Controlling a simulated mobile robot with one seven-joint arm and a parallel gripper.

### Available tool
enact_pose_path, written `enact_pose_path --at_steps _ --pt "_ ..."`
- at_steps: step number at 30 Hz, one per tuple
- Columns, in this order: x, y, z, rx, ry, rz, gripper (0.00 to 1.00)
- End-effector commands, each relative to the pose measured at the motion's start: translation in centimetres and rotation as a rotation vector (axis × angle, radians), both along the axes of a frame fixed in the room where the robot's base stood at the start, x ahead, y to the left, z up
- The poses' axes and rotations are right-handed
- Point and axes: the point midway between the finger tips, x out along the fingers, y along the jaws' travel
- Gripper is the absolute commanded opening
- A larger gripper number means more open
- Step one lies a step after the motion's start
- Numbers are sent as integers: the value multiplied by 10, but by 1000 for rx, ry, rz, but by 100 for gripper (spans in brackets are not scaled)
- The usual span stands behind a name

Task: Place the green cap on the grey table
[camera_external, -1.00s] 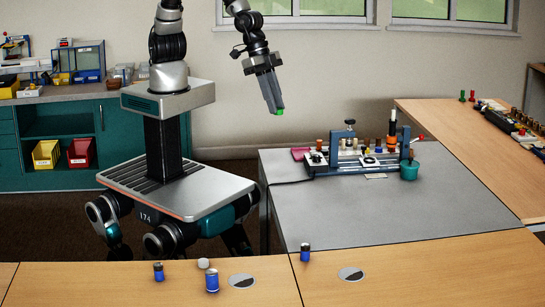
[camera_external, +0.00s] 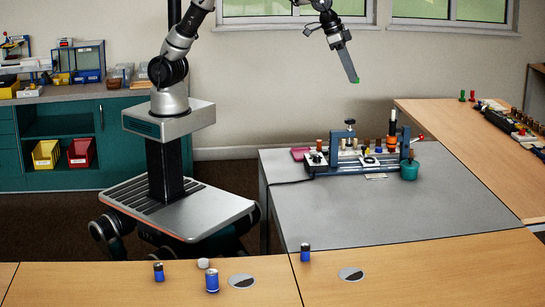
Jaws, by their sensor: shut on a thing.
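The fingers hide most of the cap. The grey table (camera_external: 400,225) stands below, with a wide bare top in front of the apparatus at its back. My gripper appears over the back part of this table, but its exact depth is hard to tell.
A blue-framed apparatus (camera_external: 350,162) with several small parts stands at the grey table's back, beside a teal cup (camera_external: 409,170). Another wooden table (camera_external: 480,165) adjoins at right.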

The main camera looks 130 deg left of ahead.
Motion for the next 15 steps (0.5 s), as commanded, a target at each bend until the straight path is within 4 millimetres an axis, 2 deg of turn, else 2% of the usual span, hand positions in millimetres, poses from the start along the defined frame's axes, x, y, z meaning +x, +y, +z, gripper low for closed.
enact_pose_path --at_steps 1,6,12,15 --pt "-4 33 -8 2 -1 45 0" --pt "-30 123 -9 -2 -1 166 0" --pt "-80 216 -11 -11 -3 298 0" --pt "-105 247 -12 -16 -4 345 0"
